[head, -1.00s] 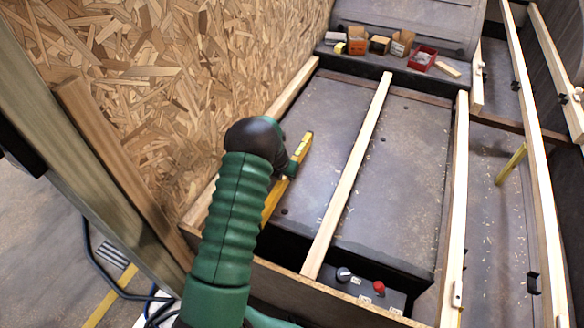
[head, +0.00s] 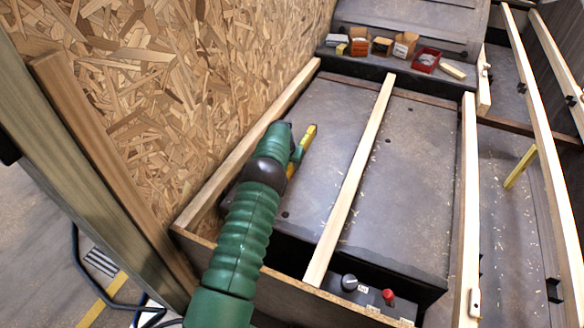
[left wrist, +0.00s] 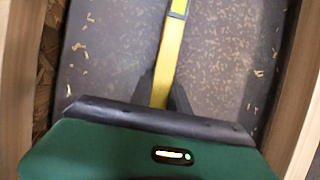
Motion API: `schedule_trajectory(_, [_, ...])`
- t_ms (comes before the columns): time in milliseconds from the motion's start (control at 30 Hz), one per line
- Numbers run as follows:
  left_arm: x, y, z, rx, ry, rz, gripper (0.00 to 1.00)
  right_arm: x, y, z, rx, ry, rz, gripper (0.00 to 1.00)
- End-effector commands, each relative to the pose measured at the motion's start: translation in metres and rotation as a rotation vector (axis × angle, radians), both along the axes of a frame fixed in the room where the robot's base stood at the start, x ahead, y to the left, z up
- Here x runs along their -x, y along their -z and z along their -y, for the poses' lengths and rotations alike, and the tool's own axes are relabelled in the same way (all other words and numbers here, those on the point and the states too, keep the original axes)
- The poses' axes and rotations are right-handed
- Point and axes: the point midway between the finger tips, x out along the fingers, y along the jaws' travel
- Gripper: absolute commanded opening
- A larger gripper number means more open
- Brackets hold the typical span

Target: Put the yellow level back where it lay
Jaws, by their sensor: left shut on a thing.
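The yellow level (head: 309,136) is a long, thin bar in the left bay, between the OSB wall and the middle wooden strip. Its near part is hidden behind my left arm in the head view. My left gripper (head: 294,160) is shut on the level. In the left wrist view the level (left wrist: 172,58) runs away from between the dark fingers (left wrist: 163,92), over the grey panel. I cannot tell whether the level touches the panel. My right gripper is not in view.
Wooden strips (head: 352,185) divide the grey panel (head: 415,165). Small boxes and a red tray (head: 426,60) stand on the far ledge. A control box with a red button (head: 388,295) sits at the near end.

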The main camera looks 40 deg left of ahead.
Motion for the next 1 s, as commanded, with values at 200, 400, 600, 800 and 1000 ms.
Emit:
schedule_trajectory(200, [0.001,0.001,0.001,0.003,0.0,-0.005,0.4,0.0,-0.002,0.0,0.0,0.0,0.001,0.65])
schedule_trajectory(400, [0.001,0.0,0.001,0.003,0.001,-0.004,0.43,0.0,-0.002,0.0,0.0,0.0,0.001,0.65])
schedule_trajectory(600, [0.003,-0.01,0.001,0.002,0.0,-0.003,0.43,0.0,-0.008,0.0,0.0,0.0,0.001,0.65])
schedule_trajectory(800, [0.019,-0.057,0.007,0.003,0.0,-0.001,0.43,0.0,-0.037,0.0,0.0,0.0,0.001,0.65])
schedule_trajectory(1000, [0.037,-0.098,0.013,0.003,0.0,-0.002,0.43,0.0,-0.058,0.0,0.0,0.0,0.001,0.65])
